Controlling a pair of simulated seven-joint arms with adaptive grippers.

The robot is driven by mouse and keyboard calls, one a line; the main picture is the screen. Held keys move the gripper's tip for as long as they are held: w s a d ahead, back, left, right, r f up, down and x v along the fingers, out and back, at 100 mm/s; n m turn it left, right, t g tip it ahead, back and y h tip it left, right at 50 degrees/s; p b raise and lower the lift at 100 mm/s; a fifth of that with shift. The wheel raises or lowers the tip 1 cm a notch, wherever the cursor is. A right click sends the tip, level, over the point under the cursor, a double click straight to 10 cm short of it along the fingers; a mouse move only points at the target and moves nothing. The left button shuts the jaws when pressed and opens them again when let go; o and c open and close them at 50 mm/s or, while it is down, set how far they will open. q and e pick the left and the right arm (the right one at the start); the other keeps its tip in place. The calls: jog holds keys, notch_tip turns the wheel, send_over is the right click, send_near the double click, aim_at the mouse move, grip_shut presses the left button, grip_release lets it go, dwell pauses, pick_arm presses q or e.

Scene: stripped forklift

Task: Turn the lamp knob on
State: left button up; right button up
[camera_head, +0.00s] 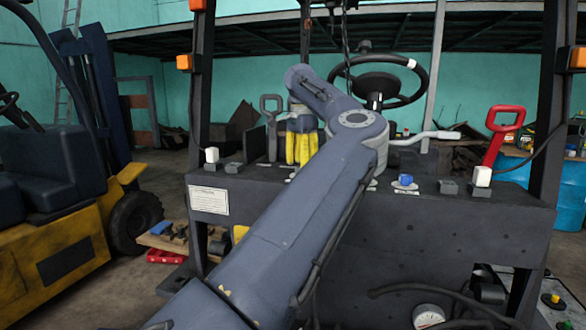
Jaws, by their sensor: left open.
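I cannot tell for sure which control is the lamp knob. A blue knob (405,180) stands on the dark console (450,215) right of my arm. A white knob (211,155) is on the console's left end and another white knob (482,176) on its right end. My left gripper (301,160), with yellow fingers, points down over the console's far side, between the left white knob and the blue knob. It is open, and I see nothing held. My left arm hides the console's middle. My right gripper is out of view.
A black steering wheel (378,78) stands behind my arm. A grey lever handle (271,125) rises left of my gripper and a red lever (503,130) at the right. A pale-ended lever (435,135) sticks out right of my arm. Dark posts flank the console.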

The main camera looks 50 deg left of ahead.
pick_arm(q)
jog(key=shift+f, duration=0.85)
grip_shut()
jog(key=m, duration=0.5)
jog(key=shift+m, duration=0.4)
jog(key=m, duration=0.5)
jog(key=shift+m, duration=0.7)
